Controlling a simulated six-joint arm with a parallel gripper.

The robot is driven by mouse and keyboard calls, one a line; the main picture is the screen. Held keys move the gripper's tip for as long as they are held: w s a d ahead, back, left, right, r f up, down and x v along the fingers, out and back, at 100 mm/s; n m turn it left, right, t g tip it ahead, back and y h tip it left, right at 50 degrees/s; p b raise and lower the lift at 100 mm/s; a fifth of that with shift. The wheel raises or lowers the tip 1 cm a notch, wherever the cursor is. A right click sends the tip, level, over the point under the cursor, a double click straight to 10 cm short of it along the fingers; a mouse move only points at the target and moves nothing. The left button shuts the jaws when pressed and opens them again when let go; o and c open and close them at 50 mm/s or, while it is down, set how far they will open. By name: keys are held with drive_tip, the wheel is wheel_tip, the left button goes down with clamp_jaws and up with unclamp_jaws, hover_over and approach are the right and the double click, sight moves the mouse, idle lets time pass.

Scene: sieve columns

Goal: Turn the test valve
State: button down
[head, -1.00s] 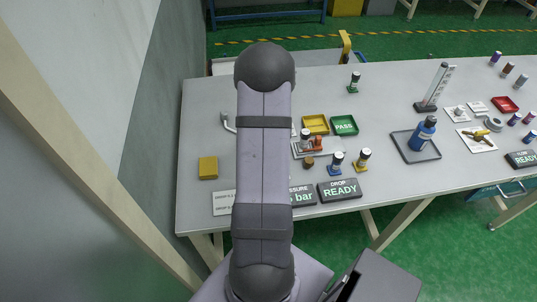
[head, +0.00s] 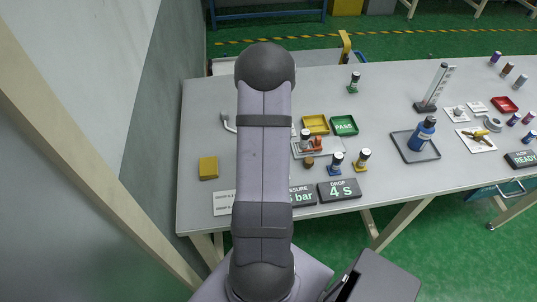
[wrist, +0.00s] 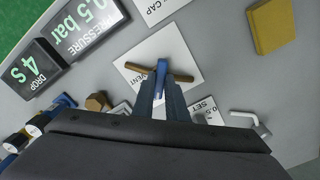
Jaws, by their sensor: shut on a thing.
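In the wrist view, the test valve shows as a brass bar (wrist: 182,77) with a blue lever (wrist: 162,68) across it. It sits on a white card (wrist: 190,55) on which "VENT" can be read. My gripper (wrist: 162,80) is shut on the blue lever, its two dark fingers on either side. The fingers hide part of the lever and the card. In the head view, my own arm hides the valve and the gripper. The drop display (head: 339,190) reads "4 s", also in the wrist view (wrist: 32,70). The pressure display (wrist: 92,25) reads "0.5 bar".
A yellow block (wrist: 270,25) lies beyond the valve. A bent silver lever (wrist: 246,119) and a brass hexagonal piece (wrist: 97,101) are nearby. Yellow (head: 316,124) and green "PASS" (head: 344,125) trays and several small bottles stand right of my arm.

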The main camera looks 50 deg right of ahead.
drive_tip(key=shift+d+r+m, duration=0.1)
drive_tip(key=shift+m, duration=0.4)
drive_tip(key=c, duration=1.8)
unclamp_jaws()
drive_tip(key=shift+o, duration=0.2)
drive_tip(key=shift+r, duration=0.1)
drive_tip(key=shift+r+b, duration=0.8)
drive_tip(key=shift+r, duration=2.75)
